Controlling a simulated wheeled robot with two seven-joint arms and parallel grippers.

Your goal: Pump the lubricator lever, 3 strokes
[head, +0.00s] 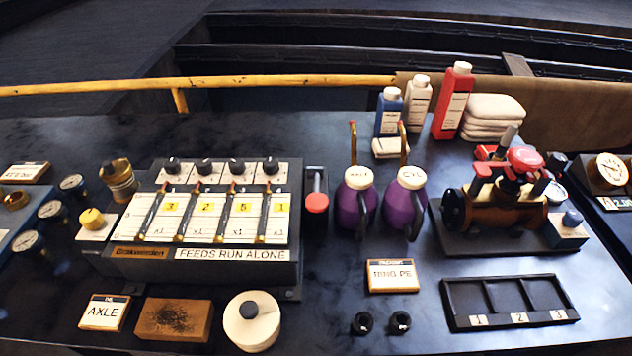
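The lubricator (200,264) is a dark box left of the picture's middle. It has several slanted sight-feed tubes on a white panel, black knobs along the top and a plate reading "FEEDS RUN ALONE". A lever with a red knob (317,203) stands on a dark mount at the box's right side. A short grey rod shows above the knob. Neither of my grippers is in view, and nothing touches the lever.
Two purple oil cans (357,205) (403,203) stand close to the lever's right. A brown valve assembly (500,208) and a three-slot tray (512,302) are farther right. A white round tin (251,322) and brown block (173,320) lie in front. Bare table lies before the lever.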

